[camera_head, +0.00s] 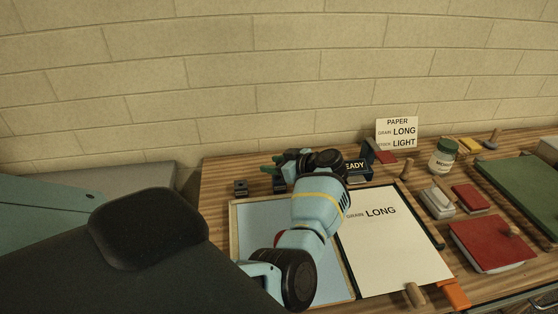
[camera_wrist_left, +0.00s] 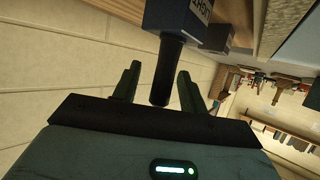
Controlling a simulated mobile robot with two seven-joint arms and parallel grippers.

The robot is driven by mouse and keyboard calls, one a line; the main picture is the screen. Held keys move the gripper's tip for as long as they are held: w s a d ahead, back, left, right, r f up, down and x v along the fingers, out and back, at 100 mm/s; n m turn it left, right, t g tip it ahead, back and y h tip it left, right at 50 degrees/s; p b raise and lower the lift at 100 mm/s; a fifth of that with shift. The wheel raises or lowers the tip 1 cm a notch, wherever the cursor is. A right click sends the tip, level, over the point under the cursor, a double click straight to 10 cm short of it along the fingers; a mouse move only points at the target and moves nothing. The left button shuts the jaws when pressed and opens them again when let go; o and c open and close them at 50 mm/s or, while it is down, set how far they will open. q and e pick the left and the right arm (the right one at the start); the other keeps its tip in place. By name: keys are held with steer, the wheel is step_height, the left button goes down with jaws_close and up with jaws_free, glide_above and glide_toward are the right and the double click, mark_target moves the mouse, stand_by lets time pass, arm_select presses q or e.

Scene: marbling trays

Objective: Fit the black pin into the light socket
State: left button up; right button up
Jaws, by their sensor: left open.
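My left gripper (camera_wrist_left: 159,72) is open, with one finger on each side of the pin in the picture; contact is not clear. In the head view the left gripper (camera_head: 270,168) is over the back of the bench, fingers toward the left, and I cannot make out the pin there. Small dark blocks stand at the back, one at left (camera_head: 240,188) and one below the fingers (camera_head: 279,185). My right gripper is not in view.
My left arm crosses a blue tray (camera_head: 256,219). A white sheet marked LONG (camera_head: 393,245) lies right of it. A dark lettered box (camera_head: 358,172) stands right of the gripper, a paper card (camera_head: 397,132) behind. A jar (camera_head: 442,158) and red book (camera_head: 489,246) are farther right.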

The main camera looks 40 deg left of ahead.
arm_select(q)
steer(key=v, duration=0.7)
steer(key=shift+d+r, duration=0.15)
steer(key=shift+d, duration=0.25)
stand_by(0.5)
